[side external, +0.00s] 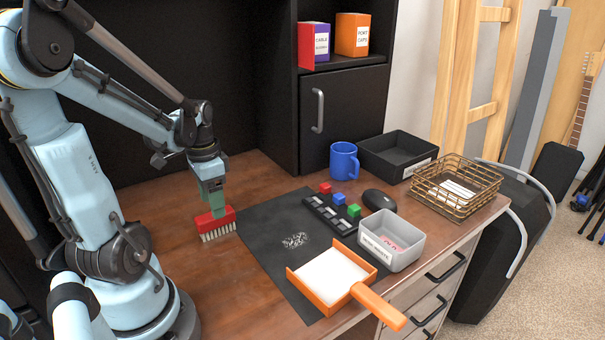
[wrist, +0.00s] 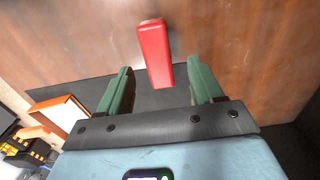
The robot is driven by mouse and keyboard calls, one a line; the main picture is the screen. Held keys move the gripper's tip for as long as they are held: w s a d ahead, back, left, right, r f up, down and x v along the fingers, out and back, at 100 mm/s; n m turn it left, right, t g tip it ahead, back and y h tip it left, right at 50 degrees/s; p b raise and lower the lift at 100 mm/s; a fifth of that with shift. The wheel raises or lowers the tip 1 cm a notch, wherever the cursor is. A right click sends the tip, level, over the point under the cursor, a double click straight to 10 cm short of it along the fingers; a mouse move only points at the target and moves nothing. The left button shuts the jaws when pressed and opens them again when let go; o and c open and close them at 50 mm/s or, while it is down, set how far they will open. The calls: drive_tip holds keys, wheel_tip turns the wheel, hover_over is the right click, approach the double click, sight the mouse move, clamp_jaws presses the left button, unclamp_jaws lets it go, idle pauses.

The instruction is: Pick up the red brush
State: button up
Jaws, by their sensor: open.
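The red brush (side external: 214,221) stands on the wooden desk at the left edge of the dark mat, with its pale bristles down. My gripper (side external: 213,209) is directly above it, pointing down, with the green fingers close to the top of the brush. In the wrist view the red brush (wrist: 154,54) lies between and beyond the two green fingers of my gripper (wrist: 162,80). The fingers are apart, with a visible gap on each side of the brush. From these views I cannot tell whether the fingertips reach down beside it.
On the dark mat (side external: 262,252) lie a small pile of bits (side external: 295,240) and an orange dustpan (side external: 300,280). A grey bin (side external: 405,245), a block tray (side external: 322,215), a blue mug (side external: 344,160) and a wire basket (side external: 490,183) stand to the right. The desk around the brush is clear.

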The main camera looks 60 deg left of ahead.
drive_tip(key=shift+w+d+f, duration=0.15)
drive_tip(key=shift+f, duration=2.4)
drive_tip(key=c, duration=1.2)
drive_tip(key=shift+o, duration=0.2)
drive_tip(key=shift+r, duration=0.1)
drive_tip(key=shift+r, duration=0.75)
wheel_tip(320, 180, up, 2)
drive_tip(key=shift+r, duration=0.15)
drive_tip(key=w+d+r, duration=0.2)
drive_tip(key=d+r, duration=0.5)
drive_tip(key=d, duration=0.4)
drive_tip(key=shift+w+d, duration=0.2)
drive_tip(key=shift+w, duration=0.15)
